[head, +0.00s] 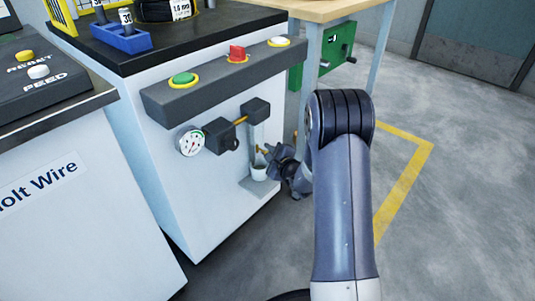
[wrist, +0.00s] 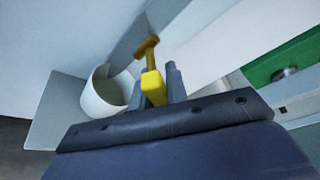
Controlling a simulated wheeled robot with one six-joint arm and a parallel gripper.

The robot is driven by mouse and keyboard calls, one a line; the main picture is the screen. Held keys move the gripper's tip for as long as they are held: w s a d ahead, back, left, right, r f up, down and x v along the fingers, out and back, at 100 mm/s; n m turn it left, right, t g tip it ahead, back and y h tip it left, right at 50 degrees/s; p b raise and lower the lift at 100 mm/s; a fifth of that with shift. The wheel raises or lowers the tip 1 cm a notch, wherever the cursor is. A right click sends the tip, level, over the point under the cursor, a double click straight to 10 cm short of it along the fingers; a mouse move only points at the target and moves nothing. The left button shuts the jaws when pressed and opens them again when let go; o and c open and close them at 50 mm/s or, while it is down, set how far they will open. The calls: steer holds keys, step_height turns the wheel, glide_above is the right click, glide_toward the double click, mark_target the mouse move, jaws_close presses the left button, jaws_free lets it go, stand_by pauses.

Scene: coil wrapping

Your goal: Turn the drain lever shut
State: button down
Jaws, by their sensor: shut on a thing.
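The yellow drain lever (wrist: 152,88) sits between the two fingers of my gripper (wrist: 156,82) in the wrist view. The gripper is shut on it. A brass-coloured stem with a crosspiece (wrist: 147,48) stands just beyond the lever. In the head view my gripper (head: 274,157) is at the lower right of the machine's front, beside the small drain fitting (head: 262,150); the lever is mostly hidden there by the gripper. A white cup (wrist: 104,93) stands left of the fingers, and also shows below the fitting in the head view (head: 258,173).
The cup stands on a small grey shelf (wrist: 55,112). Above are a round gauge (head: 192,142), dark blocks on a brass pipe (head: 240,120), and a button bar (head: 215,78). A table with a green box (head: 338,42) stands behind. The floor at right is clear.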

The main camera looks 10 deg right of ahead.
steer(key=n+t, duration=0.1)
steer(key=n, duration=0.1)
steer(key=r+n+t, duration=0.1)
steer(key=n, duration=0.2)
steer(key=shift+w+d+r, duration=0.1)
steer(key=shift+d+r, duration=0.05)
stand_by(0.5)
steer(key=c, duration=1.4)
jaws_free()
steer(key=p+v, duration=0.2)
steer(key=v, duration=0.8)
steer(key=shift+s+p, duration=0.4)
steer(key=shift+s, duration=0.05)
steer(key=shift+w, duration=0.15)
steer(key=b+x, duration=0.2)
steer(key=x, duration=0.8)
steer(key=shift+w+h+b, duration=0.3)
steer(key=shift+w+b, duration=0.05)
steer(key=shift+b, duration=0.05)
